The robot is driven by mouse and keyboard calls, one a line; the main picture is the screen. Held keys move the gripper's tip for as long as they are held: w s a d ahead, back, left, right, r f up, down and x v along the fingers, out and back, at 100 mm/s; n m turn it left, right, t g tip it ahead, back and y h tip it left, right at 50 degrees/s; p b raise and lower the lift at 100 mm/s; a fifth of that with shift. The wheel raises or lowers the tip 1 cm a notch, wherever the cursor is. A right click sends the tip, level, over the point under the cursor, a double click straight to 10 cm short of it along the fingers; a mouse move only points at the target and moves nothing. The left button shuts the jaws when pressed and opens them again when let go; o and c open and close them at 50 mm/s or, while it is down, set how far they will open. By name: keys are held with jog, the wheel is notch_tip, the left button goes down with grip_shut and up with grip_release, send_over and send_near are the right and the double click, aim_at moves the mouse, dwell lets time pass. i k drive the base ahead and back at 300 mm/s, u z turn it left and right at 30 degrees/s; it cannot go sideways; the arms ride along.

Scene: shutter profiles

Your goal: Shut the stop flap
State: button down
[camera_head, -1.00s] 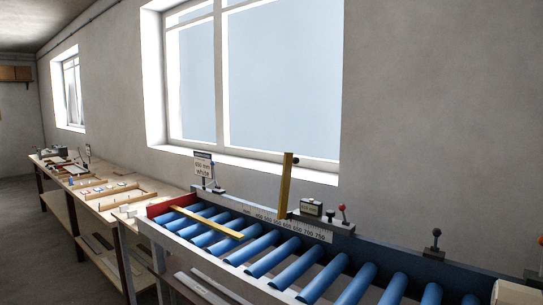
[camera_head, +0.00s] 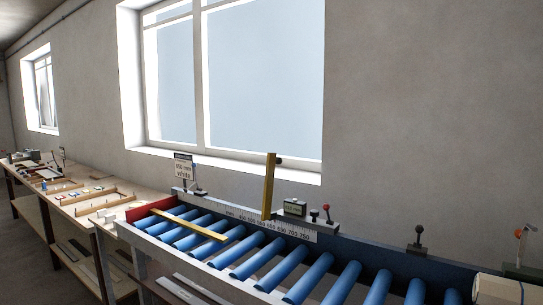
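The stop flap looks to be the yellow bar (camera_head: 269,187) that stands upright at the back rail of the roller conveyor, beside the printed scale (camera_head: 280,230). A dark knob sits near its top. A yellowish profile (camera_head: 190,225) lies across the blue rollers (camera_head: 246,255) near the red end plate (camera_head: 153,206). My gripper is not in view. A pale rounded part (camera_head: 500,290) at the lower right corner may be mine; I cannot tell.
A black knob (camera_head: 419,238) is on the back rail. A sign (camera_head: 184,166) stands at the left. A workbench (camera_head: 95,195) with wooden trays extends left. The right rollers are clear.

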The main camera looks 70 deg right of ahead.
aim_at(266, 215)
jog(key=i, duration=2.5)
jog(key=z, duration=2.65)
